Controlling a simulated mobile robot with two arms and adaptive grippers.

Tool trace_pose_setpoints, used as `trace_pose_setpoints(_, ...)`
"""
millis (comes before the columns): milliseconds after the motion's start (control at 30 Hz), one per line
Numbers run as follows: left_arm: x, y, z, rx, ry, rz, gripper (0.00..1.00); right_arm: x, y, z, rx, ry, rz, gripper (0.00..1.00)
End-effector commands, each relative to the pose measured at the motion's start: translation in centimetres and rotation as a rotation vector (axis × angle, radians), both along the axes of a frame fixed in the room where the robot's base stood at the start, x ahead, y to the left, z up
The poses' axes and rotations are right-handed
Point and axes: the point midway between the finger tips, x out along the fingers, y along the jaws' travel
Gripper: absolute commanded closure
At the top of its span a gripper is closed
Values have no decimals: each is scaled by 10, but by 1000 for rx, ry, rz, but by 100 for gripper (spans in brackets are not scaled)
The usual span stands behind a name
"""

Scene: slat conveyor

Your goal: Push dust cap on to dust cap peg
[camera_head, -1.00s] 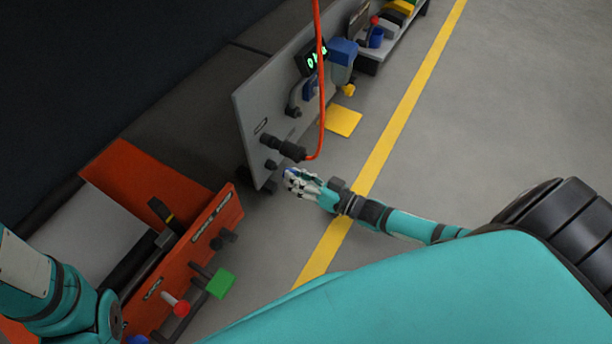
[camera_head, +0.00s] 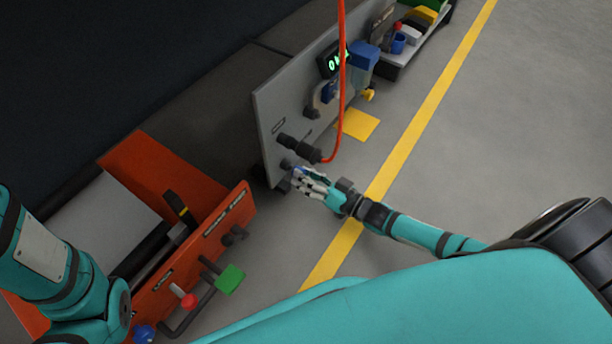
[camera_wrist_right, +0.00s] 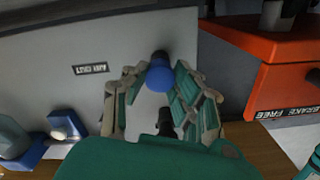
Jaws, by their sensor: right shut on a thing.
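The blue dust cap (camera_wrist_right: 160,78) is between the fingers of my right gripper (camera_head: 301,178), which is shut on it. In the wrist view the cap lines up in front of a dark peg (camera_wrist_right: 160,57) on the grey panel (camera_wrist_right: 45,65). In the head view the peg (camera_head: 286,164) is low on the panel's near end, and the cap shows only as a small blue spot at the fingertips. I cannot tell whether the cap touches the peg or sits partly over it. My left arm enters at the lower left; its gripper is out of view.
An orange unit (camera_head: 190,262) with red and green knobs stands to the left. A blue device (camera_head: 362,58) is farther along the panel. The floor at the right is clear.

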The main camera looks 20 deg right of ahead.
Motion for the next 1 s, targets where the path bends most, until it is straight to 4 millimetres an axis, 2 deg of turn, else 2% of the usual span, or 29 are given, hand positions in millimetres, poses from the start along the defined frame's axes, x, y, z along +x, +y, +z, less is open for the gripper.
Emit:
trace_pose_setpoints(967, 0, 0, -3, 0, 0, 1, 60, 13, 8, 0, 0, 0, 0, 100)
trace_pose_setpoints(1000, 0, 0, -3, 0, 0, 1, 60, 13, 8, 0, 0, 0, 0, 74)
